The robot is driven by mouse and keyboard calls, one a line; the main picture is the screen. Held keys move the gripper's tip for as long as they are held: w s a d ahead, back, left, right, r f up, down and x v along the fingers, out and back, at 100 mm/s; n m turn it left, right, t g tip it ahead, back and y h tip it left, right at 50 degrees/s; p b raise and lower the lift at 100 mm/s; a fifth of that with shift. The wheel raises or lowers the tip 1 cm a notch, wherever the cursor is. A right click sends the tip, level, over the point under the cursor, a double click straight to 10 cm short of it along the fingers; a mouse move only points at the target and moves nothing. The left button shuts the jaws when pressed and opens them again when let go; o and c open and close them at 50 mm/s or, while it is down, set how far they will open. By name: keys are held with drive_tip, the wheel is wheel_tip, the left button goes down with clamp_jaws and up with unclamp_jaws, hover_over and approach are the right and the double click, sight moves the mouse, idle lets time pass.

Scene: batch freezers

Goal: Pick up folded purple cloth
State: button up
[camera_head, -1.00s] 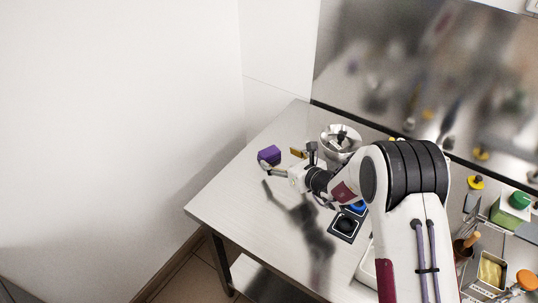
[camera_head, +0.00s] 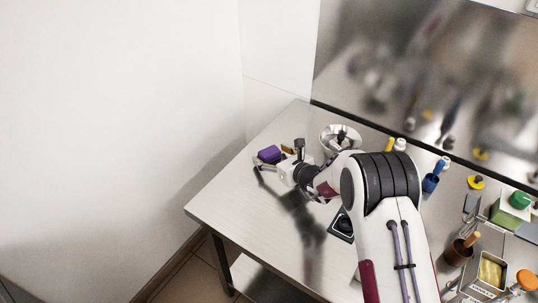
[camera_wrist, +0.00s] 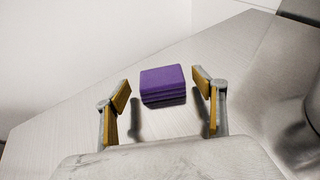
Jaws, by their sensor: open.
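The folded purple cloth (camera_head: 269,154) lies on the steel table near its far left edge. In the wrist view the cloth (camera_wrist: 163,85) is a neat stack of several layers. It sits just ahead of my gripper (camera_wrist: 165,95), centred between the two fingers and a little beyond their tips. My gripper (camera_head: 276,160) is open and empty, its fingers spread wider than the cloth. In the head view the gripper partly overlaps the near side of the cloth.
A metal bowl (camera_head: 338,137) stands right of the cloth near the back wall. A dark square pad (camera_head: 342,226) lies beside my arm. Blue and yellow items, a brown cup (camera_head: 458,252) and containers stand on the right. The table's front left is clear.

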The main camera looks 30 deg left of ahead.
sight(272, 155)
idle(0.3)
drive_tip(key=c, duration=1.2)
drive_tip(key=shift+r, duration=0.1)
drive_tip(key=shift+r, duration=4.9)
